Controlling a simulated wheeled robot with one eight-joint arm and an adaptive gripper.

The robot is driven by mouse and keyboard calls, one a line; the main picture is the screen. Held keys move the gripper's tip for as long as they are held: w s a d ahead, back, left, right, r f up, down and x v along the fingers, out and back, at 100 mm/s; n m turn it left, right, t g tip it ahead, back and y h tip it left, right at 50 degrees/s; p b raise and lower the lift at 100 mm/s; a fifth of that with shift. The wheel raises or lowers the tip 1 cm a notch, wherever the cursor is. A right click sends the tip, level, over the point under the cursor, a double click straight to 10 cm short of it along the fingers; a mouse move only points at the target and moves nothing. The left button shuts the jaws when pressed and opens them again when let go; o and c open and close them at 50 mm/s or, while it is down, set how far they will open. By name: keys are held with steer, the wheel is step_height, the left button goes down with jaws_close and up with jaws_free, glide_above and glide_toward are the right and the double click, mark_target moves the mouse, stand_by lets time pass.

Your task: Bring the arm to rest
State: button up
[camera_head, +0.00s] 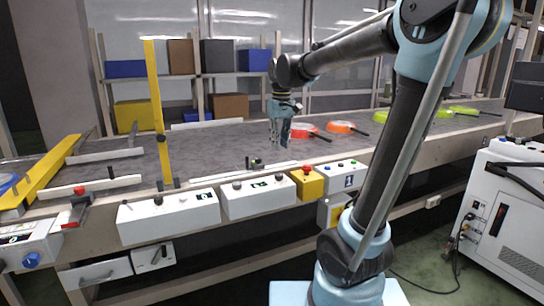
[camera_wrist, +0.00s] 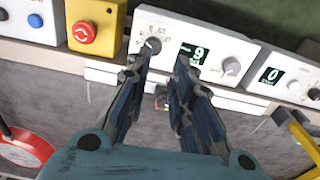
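My gripper (camera_head: 279,138) hangs fingers-down above the grey conveyor (camera_head: 220,150), near its front middle. In the wrist view my gripper (camera_wrist: 161,66) has its two dark blue fingers apart, with nothing held between them. A red pan (camera_head: 303,131) lies on the belt just right of my gripper; its edge also shows at the left of the wrist view (camera_wrist: 24,150). An orange pan (camera_head: 341,127) lies further right. My arm reaches out from the right side, bent at the elbow.
Yellow-green pans (camera_head: 442,113) lie far right on the belt. White control boxes (camera_head: 258,196) and a yellow box with a red button (camera_head: 307,182) line the front edge. A yellow post (camera_head: 156,105) and a yellow bar (camera_head: 50,172) stand left. Shelves with boxes are behind.

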steer(key=s+d+f+m, duration=0.2)
steer(key=s+d+f, duration=0.6)
steer(key=s+f, duration=0.2)
steer(key=s+d+f+m+t, duration=0.1)
steer(key=s+d+f+m, duration=0.2)
steer(key=s+d+f, duration=0.5)
steer(key=s+f, duration=0.2)
steer(key=s, duration=0.2)
steer(key=shift+d+t, duration=0.3)
steer(key=shift+s, duration=0.1)
steer(key=shift+w+f, duration=0.25)
steer(key=shift+w, duration=0.15)
stand_by(0.3)
